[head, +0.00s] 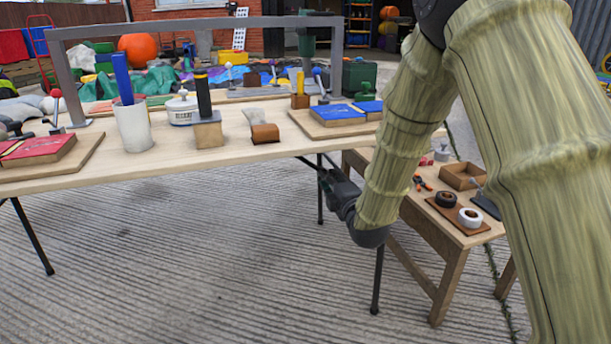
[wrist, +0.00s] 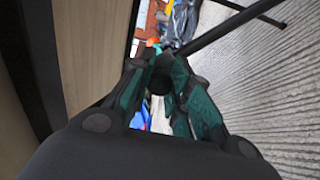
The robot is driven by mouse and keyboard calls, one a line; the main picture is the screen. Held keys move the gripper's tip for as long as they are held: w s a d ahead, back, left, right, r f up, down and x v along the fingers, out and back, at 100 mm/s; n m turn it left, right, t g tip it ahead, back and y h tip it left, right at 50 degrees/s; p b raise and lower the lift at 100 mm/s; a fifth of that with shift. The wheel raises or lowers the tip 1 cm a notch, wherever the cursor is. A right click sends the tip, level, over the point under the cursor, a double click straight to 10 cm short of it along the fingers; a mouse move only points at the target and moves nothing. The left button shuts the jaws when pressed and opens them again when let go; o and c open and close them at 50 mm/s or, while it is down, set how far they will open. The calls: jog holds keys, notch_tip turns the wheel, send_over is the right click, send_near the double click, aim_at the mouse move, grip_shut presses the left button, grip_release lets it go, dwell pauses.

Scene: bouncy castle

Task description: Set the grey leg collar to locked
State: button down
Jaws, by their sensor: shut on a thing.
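My gripper (head: 326,174) is low under the front edge of the long table, beside a black folding leg (head: 319,200). In the wrist view, my green-padded fingers (wrist: 160,88) are closed around a dark, round piece on the leg. This looks like the leg collar (wrist: 160,80), though it appears nearly black in the shade. The leg (wrist: 225,35) runs from it to the upper right. The fingers hide much of the collar, and I cannot read its setting.
A low wooden bench (head: 455,228) with rings and a box stands to the right. Another black leg (head: 378,275) is close by. Open concrete lies in front.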

jog(key=shift+w+d+f, duration=0.3)
jog(key=shift+d+f, duration=0.15)
jog(key=shift+d, duration=0.2)
jog(key=shift+w+d+f, duration=0.25)
jog(key=shift+d+f, duration=0.2)
jog(key=shift+d, duration=0.2)
jog(key=c, duration=1.5)
grip_release()
jog(key=shift+d, duration=0.1)
jog(key=shift+o, duration=1.2)
jog(key=shift+w+f, duration=0.1)
jog(key=shift+f, duration=0.1)
jog(key=v, duration=1.2)
